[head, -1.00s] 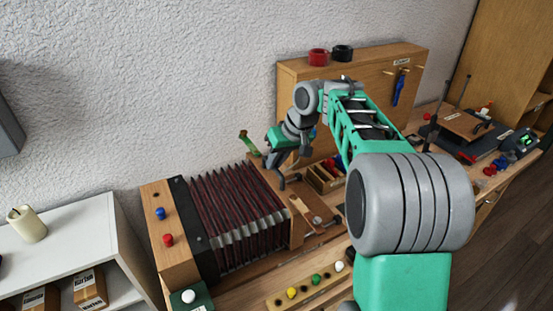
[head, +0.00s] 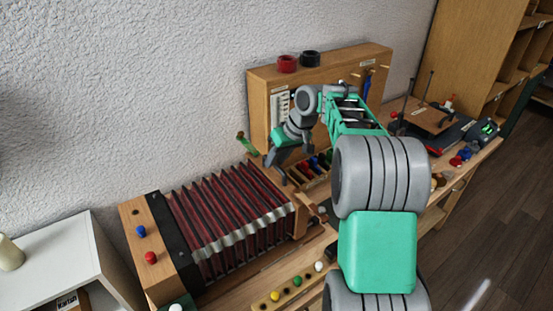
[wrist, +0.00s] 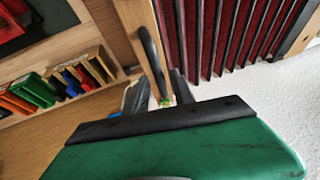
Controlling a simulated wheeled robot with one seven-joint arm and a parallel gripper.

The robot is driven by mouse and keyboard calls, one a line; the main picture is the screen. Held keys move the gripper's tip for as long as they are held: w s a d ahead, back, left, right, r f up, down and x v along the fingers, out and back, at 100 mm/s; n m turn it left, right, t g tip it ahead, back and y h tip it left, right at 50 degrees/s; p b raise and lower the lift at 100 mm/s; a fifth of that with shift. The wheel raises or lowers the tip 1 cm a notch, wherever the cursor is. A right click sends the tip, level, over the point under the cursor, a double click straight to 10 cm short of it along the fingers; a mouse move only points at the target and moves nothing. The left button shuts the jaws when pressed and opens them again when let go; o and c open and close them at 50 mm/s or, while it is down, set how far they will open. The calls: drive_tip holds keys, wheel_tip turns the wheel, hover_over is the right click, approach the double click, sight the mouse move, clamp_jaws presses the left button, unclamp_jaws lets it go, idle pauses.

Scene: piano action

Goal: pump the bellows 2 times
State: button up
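The bellows (head: 228,220) have dark red pleats with pale edges, between a wooden block at the left and a wooden end board at the right. They stand stretched out, with the pleats spread. In the wrist view the pleats (wrist: 225,35) are at the upper right. A black curved handle (wrist: 151,58) stands on the end board (wrist: 133,22). My gripper (wrist: 161,92) has its two dark fingers on either side of the handle's near end and appears shut on it. In the head view my gripper (head: 278,165) is at the board's far side, its fingertips partly hidden.
A compartment box (head: 310,170) with coloured pieces lies just right of the bellows. A wooden cabinet (head: 340,82) stands behind, with red and black rings on top. A strip with coloured knobs (head: 297,281) lies in front. A white shelf (head: 75,255) is at the left.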

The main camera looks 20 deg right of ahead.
drive_tip(key=shift+o, duration=0.2)
drive_tip(key=v, duration=0.8)
drive_tip(key=shift+f, duration=0.1)
